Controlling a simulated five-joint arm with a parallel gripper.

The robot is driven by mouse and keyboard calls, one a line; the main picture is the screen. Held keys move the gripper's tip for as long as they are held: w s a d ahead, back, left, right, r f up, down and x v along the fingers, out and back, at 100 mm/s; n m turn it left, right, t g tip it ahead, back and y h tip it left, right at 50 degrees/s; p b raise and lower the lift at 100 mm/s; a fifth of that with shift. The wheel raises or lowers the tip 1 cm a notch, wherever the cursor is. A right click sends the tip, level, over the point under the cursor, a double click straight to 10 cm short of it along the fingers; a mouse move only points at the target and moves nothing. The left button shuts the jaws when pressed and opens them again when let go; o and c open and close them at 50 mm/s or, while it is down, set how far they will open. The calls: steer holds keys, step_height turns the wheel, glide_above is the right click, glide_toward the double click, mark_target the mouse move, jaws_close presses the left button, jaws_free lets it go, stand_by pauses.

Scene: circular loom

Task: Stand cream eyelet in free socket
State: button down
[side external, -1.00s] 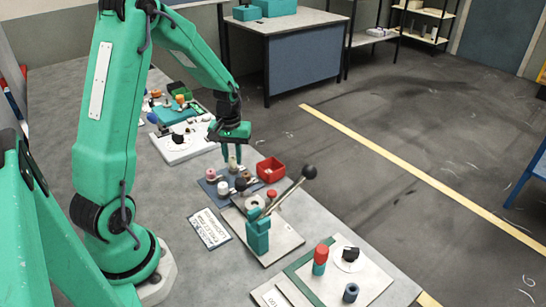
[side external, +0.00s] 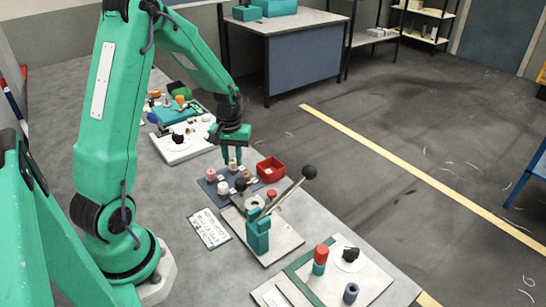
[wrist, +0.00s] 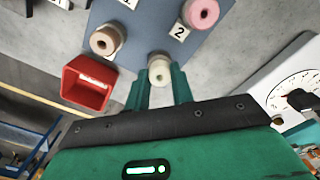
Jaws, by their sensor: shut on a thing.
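My gripper (wrist: 160,88) is shut on the cream eyelet (wrist: 160,72), a small pale ring-shaped piece between the two green fingers. In the side view my gripper (side external: 232,162) is low over the far edge of the blue-grey board (side external: 206,187), and the fingers mostly hide the eyelet there. The board (wrist: 140,38) carries a pink spool-like piece (wrist: 200,13) and a brown one (wrist: 105,41), with number labels beside them. A brownish rim shows just behind the eyelet. I cannot tell whether the eyelet is seated in a socket or held just above one.
A red bin (side external: 270,169) stands close beside the board; it also shows in the wrist view (wrist: 86,85). A white dial plate (side external: 180,143) lies beyond the board.

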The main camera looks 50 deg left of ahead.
mark_target(233, 160)
steer(key=c, duration=1.1)
jaws_free()
steer(key=shift+r, duration=3.85)
